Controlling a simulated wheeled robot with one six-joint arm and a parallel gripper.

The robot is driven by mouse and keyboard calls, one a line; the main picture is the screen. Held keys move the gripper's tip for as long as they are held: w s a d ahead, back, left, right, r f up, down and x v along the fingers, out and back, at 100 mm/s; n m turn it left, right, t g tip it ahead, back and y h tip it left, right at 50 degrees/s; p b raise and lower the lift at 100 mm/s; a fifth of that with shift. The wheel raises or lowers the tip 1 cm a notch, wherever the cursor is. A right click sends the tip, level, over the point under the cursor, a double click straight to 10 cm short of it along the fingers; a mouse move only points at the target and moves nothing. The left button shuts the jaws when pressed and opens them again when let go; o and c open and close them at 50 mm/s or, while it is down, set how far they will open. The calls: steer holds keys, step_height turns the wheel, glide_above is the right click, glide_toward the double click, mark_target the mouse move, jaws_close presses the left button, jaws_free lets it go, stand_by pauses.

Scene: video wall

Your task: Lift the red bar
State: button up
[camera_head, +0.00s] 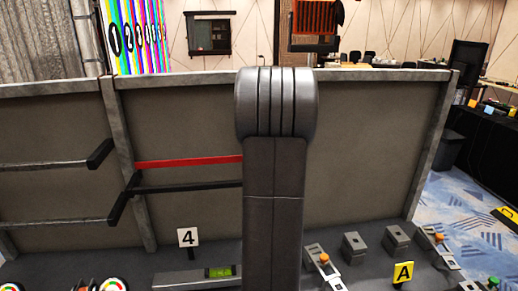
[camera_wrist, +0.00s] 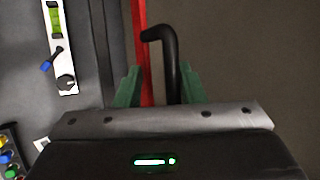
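The red bar (camera_head: 190,162) runs sideways along the grey panel in the camera_head view; its right part is hidden behind my arm. In the camera_wrist view the red bar (camera_wrist: 140,40) runs up and down the picture. My gripper (camera_wrist: 160,88) shows there with two green fingers spread apart. The red bar appears between them, close to the left finger. A black hooked rod (camera_wrist: 170,60) also appears between the fingers, to the right of the bar. I cannot tell whether either finger touches anything. My gripper is hidden in the camera_head view.
A black bar (camera_head: 190,187) runs just below the red bar. A sign marked 4 (camera_head: 188,238) and a level with a green vial (camera_head: 219,272) are below it. The panel's right part is bare.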

steer(key=b+v, duration=0.1)
steer(key=v, duration=1.2)
steer(key=shift+s+b, duration=0.15)
steer(key=shift+b, duration=0.2)
steer(key=p+x, duration=0.2)
steer(key=x, duration=1)
steer(key=shift+w+a+f, duration=0.15)
steer(key=shift+w+f, duration=0.15)
steer(key=shift+s, duration=0.15)
